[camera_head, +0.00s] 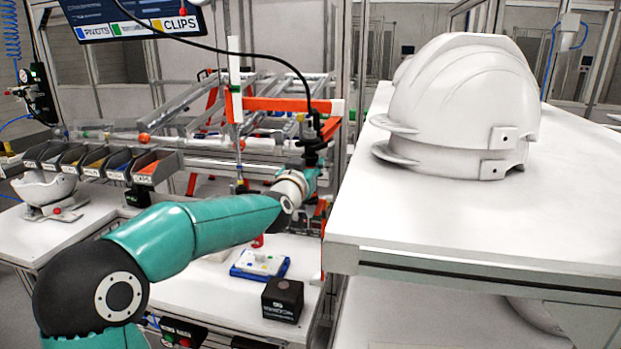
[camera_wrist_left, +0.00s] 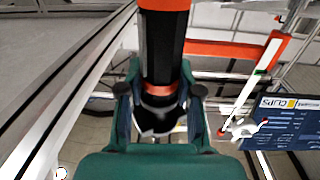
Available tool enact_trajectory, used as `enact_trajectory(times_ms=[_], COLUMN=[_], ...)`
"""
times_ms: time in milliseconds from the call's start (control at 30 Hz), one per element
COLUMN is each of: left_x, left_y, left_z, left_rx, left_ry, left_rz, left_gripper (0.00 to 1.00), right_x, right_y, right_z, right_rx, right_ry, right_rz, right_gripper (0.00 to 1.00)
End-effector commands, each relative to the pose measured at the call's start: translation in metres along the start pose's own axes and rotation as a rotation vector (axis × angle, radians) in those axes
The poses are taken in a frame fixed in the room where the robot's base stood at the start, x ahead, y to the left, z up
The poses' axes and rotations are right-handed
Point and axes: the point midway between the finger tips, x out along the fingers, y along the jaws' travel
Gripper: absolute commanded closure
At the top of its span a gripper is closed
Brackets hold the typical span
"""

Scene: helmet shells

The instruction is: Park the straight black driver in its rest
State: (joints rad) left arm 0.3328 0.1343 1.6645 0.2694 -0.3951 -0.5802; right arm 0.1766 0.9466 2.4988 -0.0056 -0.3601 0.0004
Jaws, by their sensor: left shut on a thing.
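My left gripper (camera_head: 314,150) is at the far end of my teal arm, small and partly hidden by the wrist in the head view. In the left wrist view my left gripper (camera_wrist_left: 160,115) is shut on the black driver (camera_wrist_left: 162,50), a straight dark cylinder with orange-red bands. In the head view the black driver (camera_head: 316,128) stands about upright, beside an orange bar (camera_head: 285,104). The bar (camera_wrist_left: 215,48) also shows right behind the driver in the wrist view. I cannot tell which part is the rest. My right gripper is out of view.
White helmet shells (camera_head: 465,105) sit on a white shelf (camera_head: 480,215) at the right, close to the arm. Labelled bins (camera_head: 100,165) line the left bench. A blue-edged tray (camera_head: 260,264) and a black box (camera_head: 283,299) lie below the arm. A black cable (camera_head: 240,52) arches above.

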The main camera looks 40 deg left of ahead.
Motion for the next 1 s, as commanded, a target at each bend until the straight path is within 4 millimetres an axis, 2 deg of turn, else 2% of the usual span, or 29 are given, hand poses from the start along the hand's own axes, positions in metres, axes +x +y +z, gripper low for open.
enact_trajectory(times_ms=[133, 167, 300, 333, 533, 767, 1000], left_x=[0.0, 0.0, 0.0, 0.0, 0.0, 0.0001, 0.0], left_y=[-0.0007, -0.0007, -0.0008, -0.0008, -0.0008, -0.0005, -0.0007], left_z=[-0.0001, -0.0001, -0.0002, -0.0002, -0.0003, 0.0014, 0.0004], left_rx=[0.0, 0.0, 0.0, 0.0, 0.0, 0.0, 0.0], left_ry=[0.0, 0.0, 0.0, 0.0, 0.0, -0.003, -0.001], left_rz=[0.0, 0.0, 0.0, 0.0, 0.0, 0.001, 0.0], left_gripper=[1.0, 0.62, 0.39, 0.36, 0.36, 0.0, 0.0], right_x=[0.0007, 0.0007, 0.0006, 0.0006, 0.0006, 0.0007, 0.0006], right_y=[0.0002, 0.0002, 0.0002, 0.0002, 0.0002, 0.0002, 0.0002], right_z=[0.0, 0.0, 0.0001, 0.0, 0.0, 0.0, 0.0], right_rx=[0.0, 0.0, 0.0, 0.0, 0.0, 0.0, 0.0], right_ry=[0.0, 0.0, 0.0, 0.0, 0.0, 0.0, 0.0], right_rz=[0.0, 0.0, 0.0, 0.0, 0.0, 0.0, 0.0], right_gripper=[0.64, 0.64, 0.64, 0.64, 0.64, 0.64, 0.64])
